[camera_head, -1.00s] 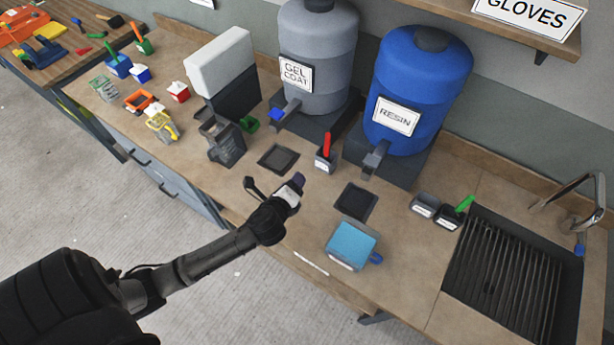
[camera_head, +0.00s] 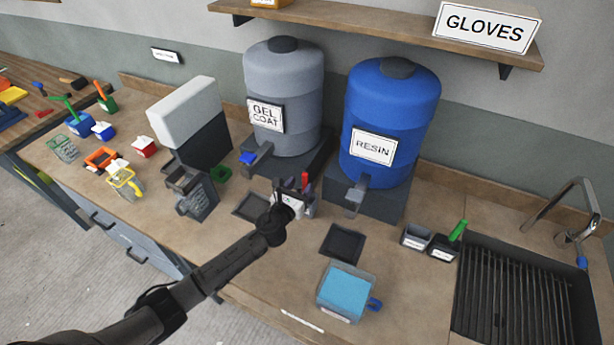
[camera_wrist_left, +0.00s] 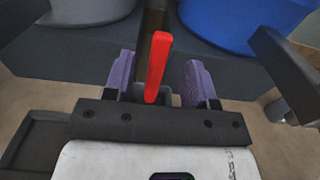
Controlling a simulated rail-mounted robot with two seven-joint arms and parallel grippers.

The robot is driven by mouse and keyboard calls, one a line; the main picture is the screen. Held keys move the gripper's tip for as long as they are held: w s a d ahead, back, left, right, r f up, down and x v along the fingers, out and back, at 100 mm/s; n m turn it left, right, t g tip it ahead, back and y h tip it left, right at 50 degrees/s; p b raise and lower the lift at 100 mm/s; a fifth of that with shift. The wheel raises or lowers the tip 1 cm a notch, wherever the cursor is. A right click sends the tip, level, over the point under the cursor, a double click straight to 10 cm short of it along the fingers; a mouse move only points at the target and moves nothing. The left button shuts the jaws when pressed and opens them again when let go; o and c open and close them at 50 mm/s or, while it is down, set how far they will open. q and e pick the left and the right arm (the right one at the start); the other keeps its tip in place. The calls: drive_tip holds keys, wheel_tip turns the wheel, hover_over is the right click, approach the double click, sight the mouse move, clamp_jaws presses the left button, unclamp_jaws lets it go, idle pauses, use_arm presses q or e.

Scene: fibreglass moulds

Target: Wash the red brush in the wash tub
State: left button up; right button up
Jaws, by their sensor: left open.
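The red brush (camera_head: 305,180) stands upright in a small labelled cup in front of the grey and blue tanks. In the left wrist view its red handle (camera_wrist_left: 158,62) rises between the purple finger pads, with a gap on both sides. My left gripper (camera_head: 297,197) is open around the brush, not closed on it, and partly hides the cup. A clear tub with blue contents (camera_head: 345,291) and a blue handle stands near the front edge of the bench; I cannot tell whether it is the wash tub. My right gripper is not in view.
Dark square pads (camera_head: 342,243) lie on the bench. Two small dark cups (camera_head: 416,236), one with a green brush (camera_head: 457,231), stand beside the grated sink (camera_head: 520,290). The gel coat tank (camera_head: 284,95) and resin tank (camera_head: 390,110) stand close behind the gripper.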

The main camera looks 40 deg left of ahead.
sight(304, 179)
use_arm(q)
drive_tip(key=shift+b+x, duration=0.4)
drive_tip(key=shift+x, duration=2.5)
clamp_jaws()
drive_tip(key=shift+r, duration=0.15)
